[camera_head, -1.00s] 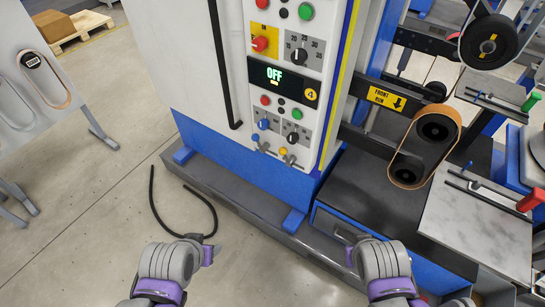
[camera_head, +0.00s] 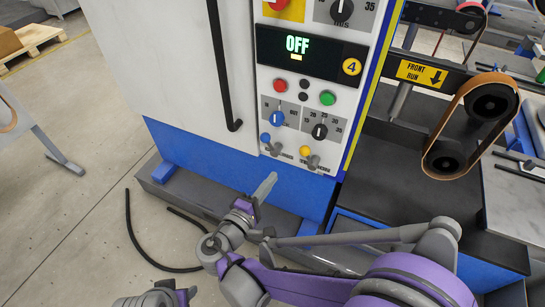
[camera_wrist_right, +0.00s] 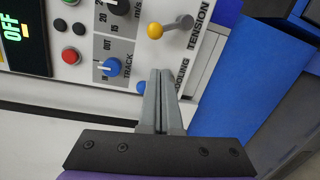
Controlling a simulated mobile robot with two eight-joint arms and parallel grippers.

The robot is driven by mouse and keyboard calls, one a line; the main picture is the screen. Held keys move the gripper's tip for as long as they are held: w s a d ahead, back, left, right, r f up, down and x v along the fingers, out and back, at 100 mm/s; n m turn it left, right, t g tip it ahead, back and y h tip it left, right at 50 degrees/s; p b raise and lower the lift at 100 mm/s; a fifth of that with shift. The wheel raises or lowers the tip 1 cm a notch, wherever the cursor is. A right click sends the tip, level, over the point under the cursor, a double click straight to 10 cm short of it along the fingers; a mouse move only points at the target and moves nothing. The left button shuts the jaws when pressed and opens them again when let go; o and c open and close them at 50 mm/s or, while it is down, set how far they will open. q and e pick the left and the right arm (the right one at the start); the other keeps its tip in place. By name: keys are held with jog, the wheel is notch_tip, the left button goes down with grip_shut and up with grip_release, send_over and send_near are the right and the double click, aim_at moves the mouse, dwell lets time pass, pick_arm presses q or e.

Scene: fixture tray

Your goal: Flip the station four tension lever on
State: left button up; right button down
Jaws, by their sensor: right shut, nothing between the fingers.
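The station four panel (camera_head: 340,120) carries a "4" badge and a display (camera_head: 300,47) reading OFF. The tension lever has a yellow ball (camera_head: 304,151) on a short grey stem, tilted up and left. In the right wrist view its yellow ball (camera_wrist_right: 155,30) shows beside the TENSION label. A lever with a blue ball (camera_head: 265,138) is to its left. My right gripper (camera_head: 268,184) is shut and empty, below and left of the yellow lever, apart from it. In its wrist view the fingertips (camera_wrist_right: 165,73) lie close to the blue ball (camera_wrist_right: 141,87). My left gripper (camera_head: 185,294) is partly cut off at the bottom edge.
Red and green buttons and two knobs, one blue (camera_head: 277,118) and one black (camera_head: 319,131), sit just above the levers. A black vertical handle (camera_head: 220,65) is at the left. A belt on rollers (camera_head: 465,120) stands at right. A black cable (camera_head: 145,245) lies on the floor.

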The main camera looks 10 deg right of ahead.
pick_arm(q)
jog(key=shift+w+a+f, duration=0.2)
jog(key=shift+a+f, duration=0.1)
jog(key=shift+f, duration=0.2)
pick_arm(e)
jog(key=a, duration=0.1)
jog(key=a+t, duration=0.1)
jog(key=a, duration=0.1)
jog(key=shift+w+f, duration=0.1)
jog(key=shift+w, duration=0.25)
jog(key=shift+w+d, duration=0.1)
